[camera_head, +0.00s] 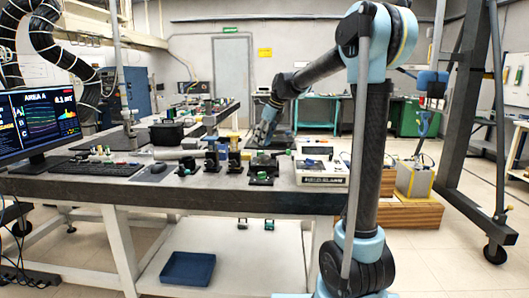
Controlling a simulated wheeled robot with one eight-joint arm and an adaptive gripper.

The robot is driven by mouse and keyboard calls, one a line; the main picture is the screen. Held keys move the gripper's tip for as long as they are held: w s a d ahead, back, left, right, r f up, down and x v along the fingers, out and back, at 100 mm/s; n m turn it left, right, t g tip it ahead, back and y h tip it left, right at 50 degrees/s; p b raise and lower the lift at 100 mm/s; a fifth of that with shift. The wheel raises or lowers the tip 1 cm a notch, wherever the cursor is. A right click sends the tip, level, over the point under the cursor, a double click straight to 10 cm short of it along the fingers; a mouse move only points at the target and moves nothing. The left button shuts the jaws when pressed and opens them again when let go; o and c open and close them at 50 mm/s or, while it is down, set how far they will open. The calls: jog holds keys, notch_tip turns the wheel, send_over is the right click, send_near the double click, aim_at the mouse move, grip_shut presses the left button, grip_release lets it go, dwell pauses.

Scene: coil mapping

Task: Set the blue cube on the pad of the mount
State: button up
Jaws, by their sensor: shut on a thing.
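My gripper (262,139) is at the end of my arm, low over the far part of the dark workbench (110,187), pointing down. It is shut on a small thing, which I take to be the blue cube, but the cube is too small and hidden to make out. Several small black fixtures stand near the front edge, one with green on it (262,168) and one taller and dark (211,160). I cannot tell which of these is the mount, and its pad does not show clearly.
A white instrument box (321,176) sits at the bench's right end. A monitor (40,120), a keyboard (103,168) and a black box (166,134) are to the left. A blue tray (188,269) lies below the bench. The bench is crowded around the fixtures.

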aim_at(264, 156)
jog(key=shift+f, duration=2.6)
jog(key=o, duration=1.1)
jog(key=v, duration=1.2)
jog(key=s+d+f+n+h, duration=0.1)
jog(key=s+d+f+n, duration=0.45)
jog(key=s, duration=0.45)
jog(key=s+d+f+n+h, duration=0.1)
jog(key=s+d+f+n, duration=0.3)
jog(key=s+d+n, duration=0.45)
jog(key=s+d+f+n, duration=0.2)
jog(key=s+f+n, duration=0.1)
jog(key=s+f, duration=0.3)
jog(key=s+d+f+n+h, duration=0.1)
jog(key=s+d+f+n, duration=0.1)
jog(key=s+f+n, duration=0.2)
jog(key=s+d+f+n, duration=0.2)
jog(key=s+f+n, duration=0.1)
jog(key=s+f, duration=0.5)
jog(key=shift+s+d+n+h, duration=0.1)
jog(key=shift+s+n+h, duration=0.3)
jog(key=shift+s, duration=0.6)
